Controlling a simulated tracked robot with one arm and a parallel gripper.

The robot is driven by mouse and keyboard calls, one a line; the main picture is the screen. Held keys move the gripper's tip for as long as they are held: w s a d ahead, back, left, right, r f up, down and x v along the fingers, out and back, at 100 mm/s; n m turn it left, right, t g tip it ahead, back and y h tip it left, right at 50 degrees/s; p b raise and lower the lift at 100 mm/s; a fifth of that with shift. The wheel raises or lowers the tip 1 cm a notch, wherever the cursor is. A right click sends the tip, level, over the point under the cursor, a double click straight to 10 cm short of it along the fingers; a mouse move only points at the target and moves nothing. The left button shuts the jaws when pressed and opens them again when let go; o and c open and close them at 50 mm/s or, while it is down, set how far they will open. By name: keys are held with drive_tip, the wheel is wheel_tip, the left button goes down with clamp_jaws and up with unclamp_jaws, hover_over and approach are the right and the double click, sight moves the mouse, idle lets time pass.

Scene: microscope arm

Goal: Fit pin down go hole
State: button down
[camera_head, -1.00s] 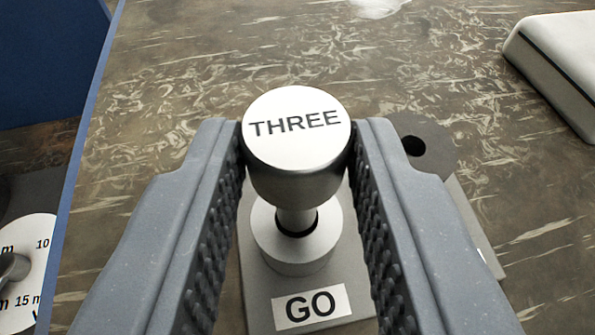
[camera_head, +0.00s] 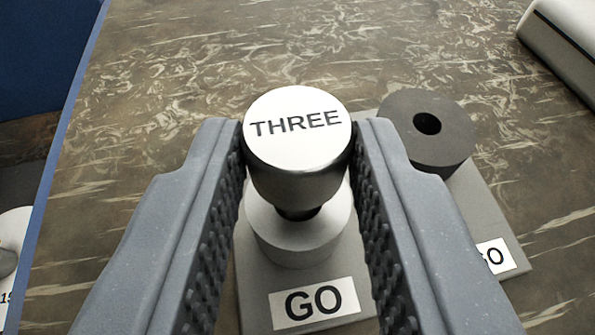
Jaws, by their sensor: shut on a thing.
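My gripper (camera_head: 298,150) is shut on a metal pin (camera_head: 297,130) whose round white top reads THREE. The pin stands about upright, its narrow lower part at the mouth of the light grey ring (camera_head: 262,235) directly below. How deep it sits in the hole is hidden by the pin's head. The ring stands on a grey plate (camera_head: 262,275) with a white GO label (camera_head: 314,303) at its front.
A dark grey ring (camera_head: 447,143) with an open hole stands at the right on another plate, whose label (camera_head: 495,257) is partly covered by my gripper. A pale block (camera_head: 565,50) lies at the upper right. A blue panel (camera_head: 40,55) is at the upper left.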

drive_tip(key=shift+f, duration=0.4)
drive_tip(key=c, duration=1)
unclamp_jaws()
drive_tip(key=shift+s, duration=0.1)
drive_tip(key=b+v, duration=0.1)
drive_tip(key=v, duration=1.2)
drive_tip(key=shift+s+r+b, duration=0.1)
drive_tip(key=shift+s+b, duration=0.2)
drive_tip(key=shift+b, duration=0.05)
